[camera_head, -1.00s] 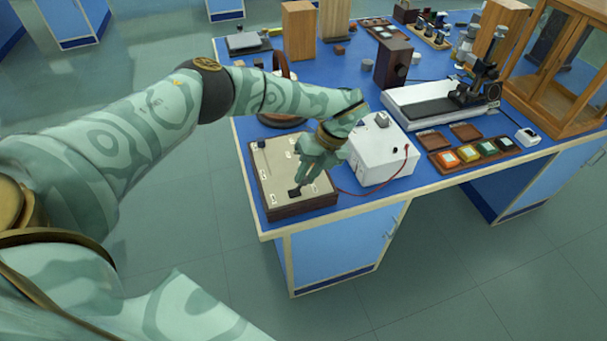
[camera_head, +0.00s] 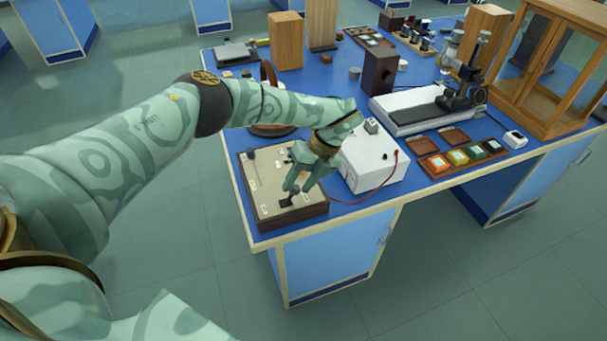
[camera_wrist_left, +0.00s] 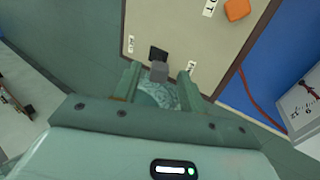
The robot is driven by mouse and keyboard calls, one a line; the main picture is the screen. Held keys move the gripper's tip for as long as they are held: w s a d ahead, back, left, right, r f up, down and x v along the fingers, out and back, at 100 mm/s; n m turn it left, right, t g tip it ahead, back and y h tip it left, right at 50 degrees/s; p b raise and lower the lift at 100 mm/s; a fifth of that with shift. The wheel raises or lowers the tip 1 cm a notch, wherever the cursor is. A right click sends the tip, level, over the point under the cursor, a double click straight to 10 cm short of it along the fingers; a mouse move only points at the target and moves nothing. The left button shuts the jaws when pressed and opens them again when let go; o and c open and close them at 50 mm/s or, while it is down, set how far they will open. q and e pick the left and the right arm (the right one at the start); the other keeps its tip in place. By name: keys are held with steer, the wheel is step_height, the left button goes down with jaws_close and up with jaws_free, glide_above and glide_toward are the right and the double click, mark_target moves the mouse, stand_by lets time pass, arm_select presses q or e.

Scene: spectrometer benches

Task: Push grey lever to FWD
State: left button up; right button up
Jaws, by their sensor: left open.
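The grey lever (camera_wrist_left: 158,71) stands on a dark base on the cream control panel (camera_wrist_left: 175,20). In the head view, the lever (camera_head: 293,190) is near the panel's front edge, partly hidden by my fingers. My left gripper (camera_wrist_left: 158,75) is open, with one finger on each side of the lever. It also shows in the head view (camera_head: 297,186), reaching down over the panel (camera_head: 265,180). I cannot tell whether a finger touches the lever. Small white labels flank the lever, too blurred to read surely. My right gripper is not in view.
An orange knob (camera_wrist_left: 237,9) is on the same panel, away from the lever. A white box (camera_head: 372,165) with a red cable stands right of the panel. The blue bench's (camera_head: 330,85) front left corner is close to the panel.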

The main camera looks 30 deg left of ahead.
arm_select(q)
steer(key=v, duration=1.6)
steer(key=shift+r, duration=0.15)
